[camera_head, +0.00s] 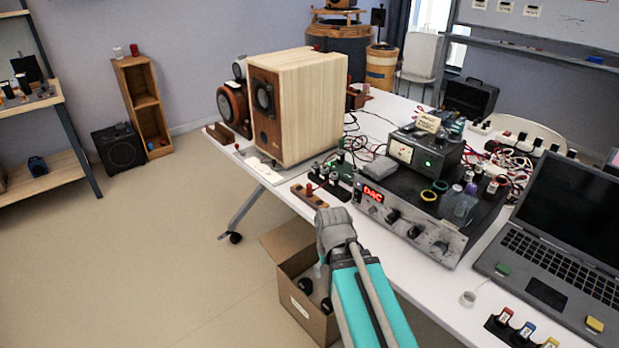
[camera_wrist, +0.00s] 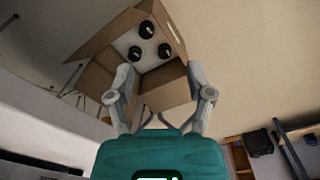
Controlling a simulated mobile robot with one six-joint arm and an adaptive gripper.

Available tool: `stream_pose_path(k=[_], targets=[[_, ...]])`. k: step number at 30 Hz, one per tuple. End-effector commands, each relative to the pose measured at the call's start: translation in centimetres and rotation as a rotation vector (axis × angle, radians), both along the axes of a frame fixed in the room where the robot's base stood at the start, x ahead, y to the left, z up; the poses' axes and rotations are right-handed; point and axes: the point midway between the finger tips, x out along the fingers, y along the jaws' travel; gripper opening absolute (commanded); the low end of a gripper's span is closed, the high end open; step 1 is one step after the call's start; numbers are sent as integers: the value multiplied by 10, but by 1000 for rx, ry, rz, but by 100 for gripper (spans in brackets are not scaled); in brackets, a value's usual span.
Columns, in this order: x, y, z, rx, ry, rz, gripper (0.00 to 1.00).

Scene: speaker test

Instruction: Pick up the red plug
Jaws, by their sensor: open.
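A small red plug (camera_head: 309,189) stands upright on a narrow wooden block near the table's front edge, left of the grey amplifier. It is small in the head view, and the wrist view does not show it. My gripper (camera_wrist: 159,78) is open and empty, its two fingers spread wide in the wrist view. It faces the open cardboard box on the floor, not the table top. In the head view my arm's end is in front of the table edge, below and right of the red plug; my fingers are mostly hidden there.
The cardboard box (camera_head: 283,292), holding round black items, stands on the floor by the table. A wooden speaker (camera_head: 310,105) stands behind the red plug. The amplifier (camera_head: 405,215) and a laptop (camera_head: 570,225) crowd the right. Another red-topped piece (camera_head: 505,315) stands at the front right.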

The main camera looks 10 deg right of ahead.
Motion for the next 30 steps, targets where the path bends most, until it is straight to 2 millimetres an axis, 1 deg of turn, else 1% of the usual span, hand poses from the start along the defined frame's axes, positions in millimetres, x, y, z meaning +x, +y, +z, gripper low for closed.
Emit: stream_pose_path(k=[1,20,26,30], targets=[[1,0,19,0,-2,0,68],[17,0,133,-2,-24,39,68],[27,1,169,-3,-29,88,68],[38,1,193,-5,-32,145,68]])
